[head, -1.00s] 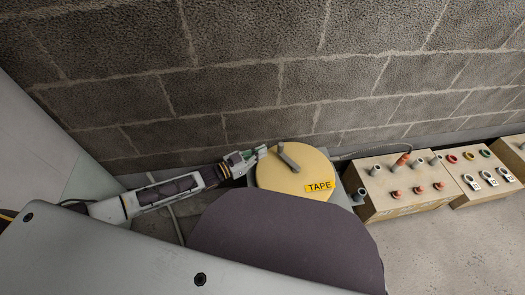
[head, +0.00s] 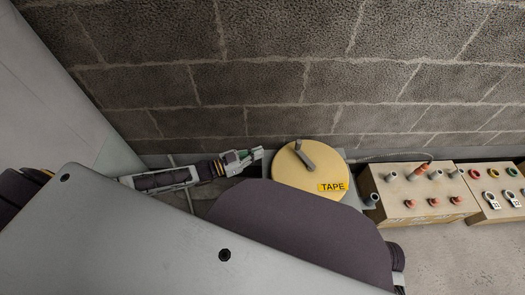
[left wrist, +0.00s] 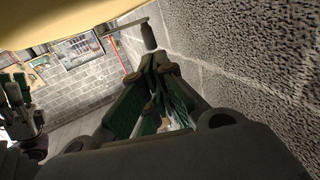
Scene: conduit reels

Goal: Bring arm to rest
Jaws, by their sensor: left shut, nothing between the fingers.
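My left gripper (head: 257,154) is shut and empty in the head view. It is just left of the yellow reel (head: 297,172) marked TAPE, apart from it, close to the block wall. In the left wrist view its shut fingers (left wrist: 160,70) fill the middle, and the reel's yellow underside or edge (left wrist: 60,18) spans the top left. The reel has a grey crank handle (head: 304,154) on top.
A beige box (head: 417,206) with grey stubs and red knobs stands right of the reel. A second box (head: 494,207) with coloured rings and numbered tags is farther right. The block wall (head: 290,80) runs close behind everything.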

